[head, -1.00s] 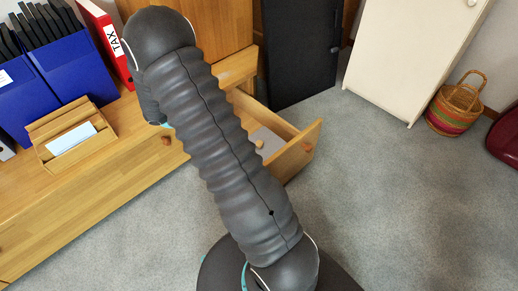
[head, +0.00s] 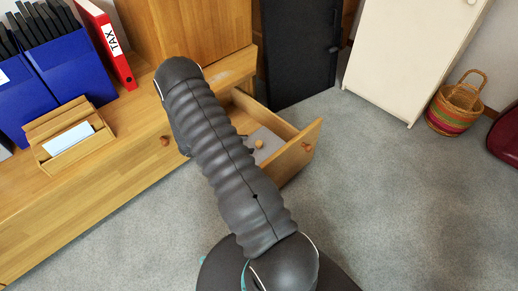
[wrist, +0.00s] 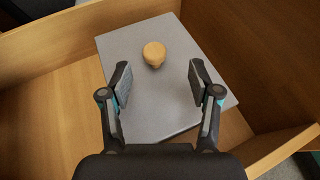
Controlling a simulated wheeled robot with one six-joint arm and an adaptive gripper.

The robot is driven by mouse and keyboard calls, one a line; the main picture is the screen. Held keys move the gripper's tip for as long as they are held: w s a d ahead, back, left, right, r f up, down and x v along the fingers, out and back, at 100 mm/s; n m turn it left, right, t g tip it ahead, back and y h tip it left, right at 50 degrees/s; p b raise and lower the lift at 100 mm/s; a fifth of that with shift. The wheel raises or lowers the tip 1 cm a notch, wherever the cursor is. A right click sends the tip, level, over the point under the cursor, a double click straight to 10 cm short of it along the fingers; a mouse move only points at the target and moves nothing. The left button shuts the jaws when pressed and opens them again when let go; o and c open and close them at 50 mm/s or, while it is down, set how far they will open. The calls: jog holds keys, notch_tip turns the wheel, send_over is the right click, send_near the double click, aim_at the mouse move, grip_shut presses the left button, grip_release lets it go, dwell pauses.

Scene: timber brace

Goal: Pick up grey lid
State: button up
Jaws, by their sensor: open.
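The grey lid (wrist: 165,101) is a flat square plate with a round wooden knob (wrist: 154,53) on top. It lies inside the open wooden drawer (wrist: 60,125). In the head view part of the lid (head: 268,139) and its knob (head: 259,144) show beside my arm, which hides the rest. My gripper (wrist: 160,72) is open and empty above the lid. Its two fingers are spread to the left and right, with the knob between them and a little farther forward in the wrist view. I see no contact.
The drawer's walls stand close around the lid, with the front panel (head: 298,150) pulled out over the carpet. A wooden letter holder (head: 70,138), blue file boxes (head: 70,60) and a red TAX binder (head: 108,45) stand on the cabinet at left.

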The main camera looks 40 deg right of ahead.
aim_at(258, 143)
jog(key=shift+w+x, duration=0.2)
jog(key=shift+x, duration=1.5)
jog(key=shift+w+x, duration=0.15)
jog(key=shift+x, duration=1.55)
grip_shut()
